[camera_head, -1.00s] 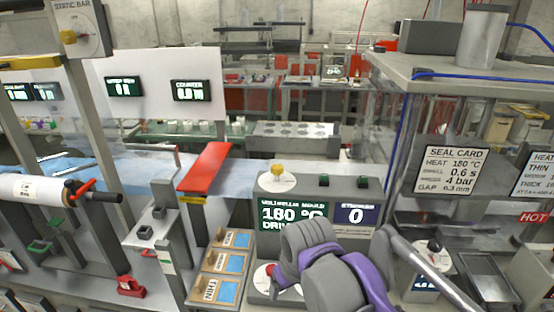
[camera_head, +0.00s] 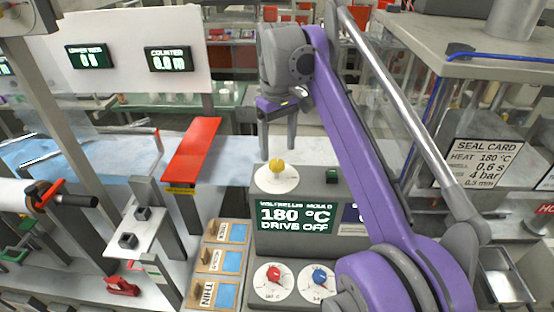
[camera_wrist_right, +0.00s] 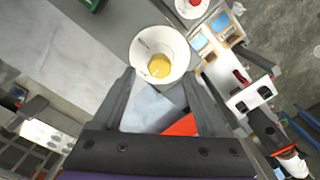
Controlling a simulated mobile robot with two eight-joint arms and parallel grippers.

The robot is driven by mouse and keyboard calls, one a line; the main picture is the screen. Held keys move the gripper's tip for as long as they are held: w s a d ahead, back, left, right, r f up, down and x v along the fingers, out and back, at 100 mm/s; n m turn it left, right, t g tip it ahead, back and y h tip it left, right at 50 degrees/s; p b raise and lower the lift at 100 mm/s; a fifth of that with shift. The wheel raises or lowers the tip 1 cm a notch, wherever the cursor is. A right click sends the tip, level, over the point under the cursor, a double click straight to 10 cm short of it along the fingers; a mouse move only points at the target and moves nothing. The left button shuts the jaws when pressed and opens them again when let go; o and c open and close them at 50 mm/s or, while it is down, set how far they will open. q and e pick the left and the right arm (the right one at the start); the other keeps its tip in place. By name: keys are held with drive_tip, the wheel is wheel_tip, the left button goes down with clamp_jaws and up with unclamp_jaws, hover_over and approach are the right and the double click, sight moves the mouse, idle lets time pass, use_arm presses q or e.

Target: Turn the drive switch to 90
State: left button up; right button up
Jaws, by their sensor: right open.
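A yellow knob (camera_head: 277,166) sits on a round white dial (camera_head: 268,183) on top of the grey console. The console display (camera_head: 292,214) reads 180 °C and DRIVE OFF. My right gripper (camera_head: 278,149) points down with open, empty fingers, its tips just above the knob. In the right wrist view the yellow knob (camera_wrist_right: 159,66) shows between and slightly beyond the fingertips (camera_wrist_right: 160,76), with no clear contact. The dial marks are too small to read. My left gripper is not in view.
A red knob (camera_head: 273,275) and a blue knob (camera_head: 320,276) are on the console's lower front. A green button (camera_head: 332,177) is right of the yellow knob. A red plate (camera_head: 192,150) stands to the left. My right arm covers the console's right part.

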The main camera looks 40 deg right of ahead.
sight(277, 162)
drive_tip(key=shift+w+f, duration=0.15)
drive_tip(key=shift+f, duration=0.95)
drive_tip(key=shift+w+f, duration=0.1)
drive_tip(key=shift+f, duration=1)
drive_tip(key=shift+c, duration=0.3)
clamp_jaws()
